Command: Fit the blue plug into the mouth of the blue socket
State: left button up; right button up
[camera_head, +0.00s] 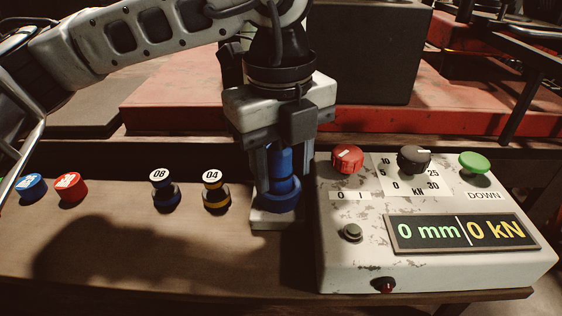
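My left gripper (281,190) points straight down, with its two fingers on either side of an upright blue plug (279,160). Whether the fingers press on the plug or stand slightly apart from it is hard to tell in the shadow. Directly below is the wider blue ring of the blue socket (278,201), on a pale base at the left side of the control box. The plug is in line above the socket, and the fingers partly hide where they meet. My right gripper is not in view.
The grey control box (345,262) with red, black and green knobs stands close to the right; its display (462,233) reads 0 mm and 0 kN. Fittings marked 08 (161,189) and 04 (214,190), and red (70,189) and blue (31,187) caps, stand left. The front bench is clear.

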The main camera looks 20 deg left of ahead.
pick_arm(q)
jog(key=shift+s+f+g, duration=0.3)
jog(key=shift+s+f, duration=0.1)
jog(key=shift+f, duration=0.4)
jog(key=r+p, duration=0.1)
jog(key=r, duration=0.6)
jog(key=r+p, duration=0.1)
jog(key=r, duration=0.5)
jog(key=shift+w+a+r+p, duration=0.15)
jog(key=shift+w+r+p, duration=0.05)
jog(key=shift+r+p, duration=0.2)
jog(key=shift+f, duration=0.1)
